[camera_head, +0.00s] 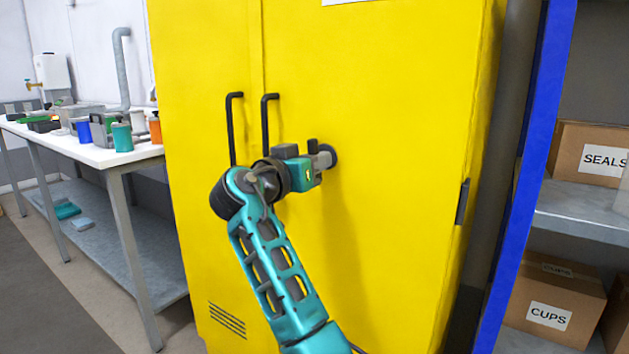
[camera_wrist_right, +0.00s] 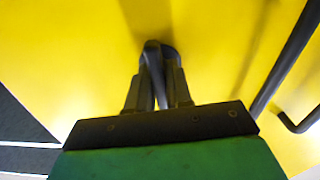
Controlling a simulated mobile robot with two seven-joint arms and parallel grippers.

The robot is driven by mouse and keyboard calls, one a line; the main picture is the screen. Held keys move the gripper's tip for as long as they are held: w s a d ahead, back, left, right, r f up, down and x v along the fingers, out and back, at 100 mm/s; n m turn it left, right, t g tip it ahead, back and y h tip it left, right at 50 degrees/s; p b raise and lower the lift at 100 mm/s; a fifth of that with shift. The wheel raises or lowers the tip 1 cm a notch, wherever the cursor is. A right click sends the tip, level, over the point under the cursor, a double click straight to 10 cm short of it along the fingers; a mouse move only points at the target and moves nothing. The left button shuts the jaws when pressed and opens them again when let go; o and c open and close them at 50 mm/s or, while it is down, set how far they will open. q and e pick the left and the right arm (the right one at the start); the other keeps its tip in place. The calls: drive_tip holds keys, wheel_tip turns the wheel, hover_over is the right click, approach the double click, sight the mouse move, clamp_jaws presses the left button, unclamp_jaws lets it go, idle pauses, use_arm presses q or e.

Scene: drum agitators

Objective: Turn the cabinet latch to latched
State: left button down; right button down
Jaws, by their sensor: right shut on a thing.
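The yellow cabinet (camera_head: 390,130) stands in front of me with its doors shut. The dark latch (camera_head: 332,155) is on the right door, right of the two black handles. My right gripper (camera_head: 322,161) reaches it from the left and is shut on it. In the right wrist view the latch (camera_wrist_right: 153,52) shows as a dark lever on a round base, pinched between the two grey fingers of the gripper (camera_wrist_right: 158,85). The fingers hide part of the lever, so I cannot tell its exact turn. My left gripper is not in view.
Two black vertical door handles (camera_head: 267,125) stand out close to my right wrist. A white bench (camera_head: 90,150) with cups and small parts is at the left. A blue-framed shelf (camera_head: 532,170) with cardboard boxes (camera_head: 553,305) is at the right.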

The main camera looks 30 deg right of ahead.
drive_tip(key=shift+f+m+b, duration=0.15)
drive_tip(key=shift+m+b, duration=0.3)
drive_tip(key=shift+m, duration=0.05)
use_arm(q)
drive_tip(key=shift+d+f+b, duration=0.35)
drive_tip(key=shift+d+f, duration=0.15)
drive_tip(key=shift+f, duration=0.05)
use_arm(e)
drive_tip(key=shift+m, duration=0.4)
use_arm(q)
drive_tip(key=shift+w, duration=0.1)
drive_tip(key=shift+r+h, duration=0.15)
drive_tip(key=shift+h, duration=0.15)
use_arm(e)
drive_tip(key=c, duration=1.1)
unclamp_jaws()
use_arm(q)
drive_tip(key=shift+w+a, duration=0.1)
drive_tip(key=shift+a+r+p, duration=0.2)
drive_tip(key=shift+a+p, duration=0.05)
drive_tip(key=shift+p, duration=0.45)
use_arm(e)
drive_tip(key=shift+v, duration=6.5)
